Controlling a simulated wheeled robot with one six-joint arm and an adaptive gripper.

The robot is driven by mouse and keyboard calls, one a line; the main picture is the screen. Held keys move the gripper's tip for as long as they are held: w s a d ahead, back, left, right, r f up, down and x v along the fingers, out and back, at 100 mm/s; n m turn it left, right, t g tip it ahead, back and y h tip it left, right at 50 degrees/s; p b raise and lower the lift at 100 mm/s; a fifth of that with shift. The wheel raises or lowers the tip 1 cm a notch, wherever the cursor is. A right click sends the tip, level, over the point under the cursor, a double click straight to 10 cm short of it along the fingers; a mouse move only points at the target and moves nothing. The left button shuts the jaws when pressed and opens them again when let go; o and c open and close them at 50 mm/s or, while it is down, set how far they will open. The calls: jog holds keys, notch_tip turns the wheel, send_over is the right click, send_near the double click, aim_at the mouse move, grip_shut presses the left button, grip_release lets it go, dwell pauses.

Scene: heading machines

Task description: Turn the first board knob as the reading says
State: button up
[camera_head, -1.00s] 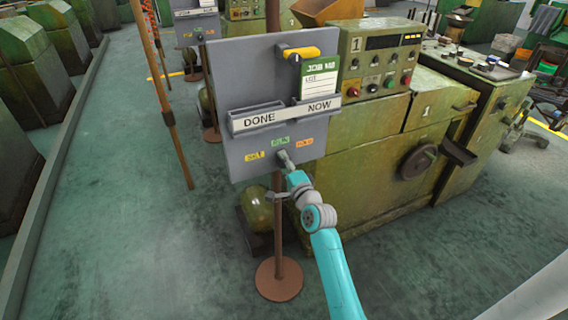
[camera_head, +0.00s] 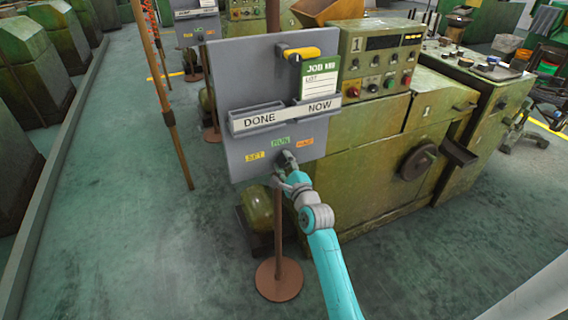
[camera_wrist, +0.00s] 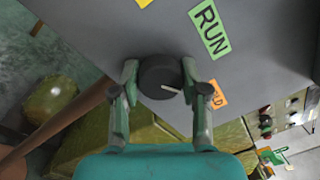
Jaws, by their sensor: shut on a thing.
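The first board (camera_head: 240,85) is a grey panel on a brown post, with a dark round knob (camera_head: 287,157) low on it. Around the knob are a yellow SET label (camera_head: 255,156), a green RUN label (camera_head: 281,142) and an orange HOLD label (camera_head: 305,142). In the wrist view, my gripper (camera_wrist: 159,75) is shut on the knob (camera_wrist: 158,74), one finger on each side. A white mark on the knob points towards the partly hidden orange label (camera_wrist: 214,95). The green RUN label (camera_wrist: 210,29) lies above right of the knob.
Machine 1 (camera_head: 365,150) stands right behind the board; its dark display (camera_head: 382,43) is unreadable. A green job card (camera_head: 319,78) sits in the NOW side of the rack (camera_head: 240,123), below a yellow-handled item (camera_head: 302,53). A thin brown pole (camera_head: 163,95) stands left.

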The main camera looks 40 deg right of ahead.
dwell(0.4)
jog(key=o, duration=1.1)
jog(key=shift+o, duration=0.2)
jog(key=shift+s+f, duration=0.1)
jog(key=v, duration=1.1)
jog(key=shift+s, duration=0.4)
jog(key=shift+a, duration=0.15)
jog(key=s+a+f+n+g+y, duration=0.1)
jog(key=s+a+f+n, duration=0.5)
jog(key=s, duration=0.3)
jog(key=s+a+f+n+y, duration=0.1)
jog(key=s+a+f+n, duration=0.2)
jog(key=s+a+n, duration=0.45)
jog(key=s+a+r+n+y, duration=0.1)
jog(key=s+a+n, duration=0.2)
jog(key=s+n, duration=0.2)
jog(key=s+a+r+n+g+y, duration=0.1)
jog(key=s+a+r+n, duration=0.1)
jog(key=s, duration=0.8)
jog(key=s+a+r+n+y, duration=0.1)
jog(key=s+a+n, duration=0.3)
jog(key=s+n, duration=0.3)
jog(key=shift+s+a+r+n+g+y, duration=0.2)
jog(key=shift+s+r+n+g+y, duration=0.05)
jog(key=shift+r+n+g+y, duration=0.15)
